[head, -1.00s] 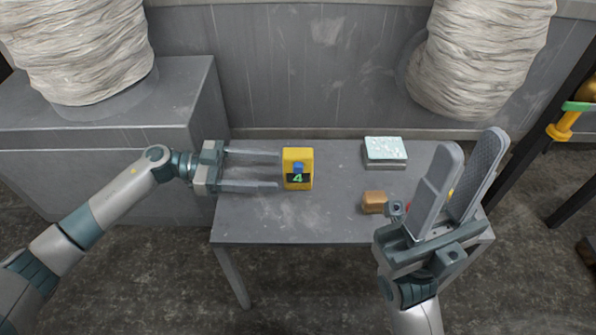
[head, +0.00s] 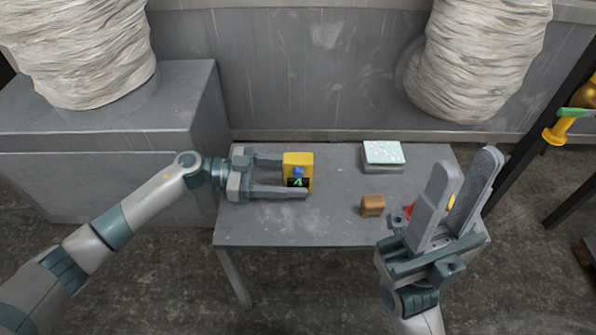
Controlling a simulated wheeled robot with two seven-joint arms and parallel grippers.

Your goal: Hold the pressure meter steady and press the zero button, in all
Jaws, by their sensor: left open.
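The yellow pressure meter (head: 305,160) stands on the grey table, with a blue button (head: 298,171) above a dark display with a green digit. My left gripper (head: 292,176) is open and reaches in from the left. Its near finger passes in front of the meter's lower part and partly hides the display. Its far finger ends at the meter's left side, and its tip may be hidden behind it. I cannot tell whether either finger touches. My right gripper (head: 464,160) is open and empty, pointing up over the table's right end.
A brown block (head: 372,205) and a pale-topped grey box (head: 383,153) stand on the table (head: 262,225). A red item (head: 409,210) and something yellow are partly hidden by my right gripper. The table's front middle is clear.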

